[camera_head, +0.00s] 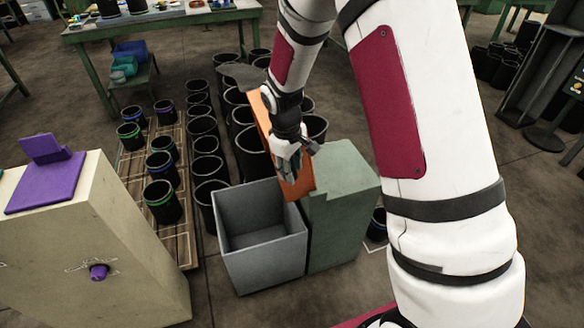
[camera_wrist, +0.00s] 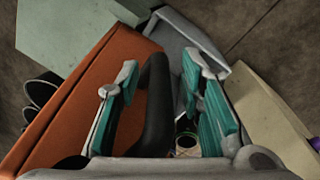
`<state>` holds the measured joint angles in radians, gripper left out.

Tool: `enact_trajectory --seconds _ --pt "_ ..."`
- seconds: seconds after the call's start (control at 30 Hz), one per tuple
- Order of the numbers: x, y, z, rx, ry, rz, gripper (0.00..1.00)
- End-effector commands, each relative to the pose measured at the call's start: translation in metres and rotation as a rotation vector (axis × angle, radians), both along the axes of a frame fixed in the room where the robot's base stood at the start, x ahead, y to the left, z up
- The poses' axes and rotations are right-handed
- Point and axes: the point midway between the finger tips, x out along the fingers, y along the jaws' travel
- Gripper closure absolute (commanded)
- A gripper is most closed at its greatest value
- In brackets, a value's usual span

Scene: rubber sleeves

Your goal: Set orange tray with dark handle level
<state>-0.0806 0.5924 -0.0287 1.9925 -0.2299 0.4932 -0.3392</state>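The orange tray (camera_head: 297,187) stands tilted steeply by the grey-green block, beside the open grey bin. In the wrist view the tray (camera_wrist: 88,92) fills the left side, and its dark curved handle (camera_wrist: 156,105) rises between my fingers. My gripper (camera_head: 290,165) is at the tray, and partly hides it in the head view. In the wrist view my gripper (camera_wrist: 162,70) has its teal-padded fingers apart, one on each side of the handle, with a visible gap on the right. The handle is not clear in the head view.
The grey bin (camera_head: 262,262) and the grey-green block (camera_head: 345,215) stand close below the tray. A beige cabinet (camera_head: 110,240) with a purple piece (camera_head: 45,185) on top is at the left. Several black buckets (camera_head: 206,145) stand in rows behind.

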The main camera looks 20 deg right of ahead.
Motion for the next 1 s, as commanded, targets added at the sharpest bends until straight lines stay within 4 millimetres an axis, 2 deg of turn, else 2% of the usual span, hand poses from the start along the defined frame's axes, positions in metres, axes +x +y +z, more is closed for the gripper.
enact_trajectory --seconds 0.23,0.3,0.4,0.77,1.0 --pt "0.0 0.0 0.0 0.0 0.0 0.0 0.66" --pt "0.0 0.0 0.0 0.0 0.0 0.0 0.81" --pt "0.0 0.0 0.0 0.0 0.0 0.0 1.0" --pt "0.0 -0.003 0.001 0.009 0.0 0.0 1.0" --pt "0.0 -0.015 0.007 0.063 -0.001 -0.007 1.0"
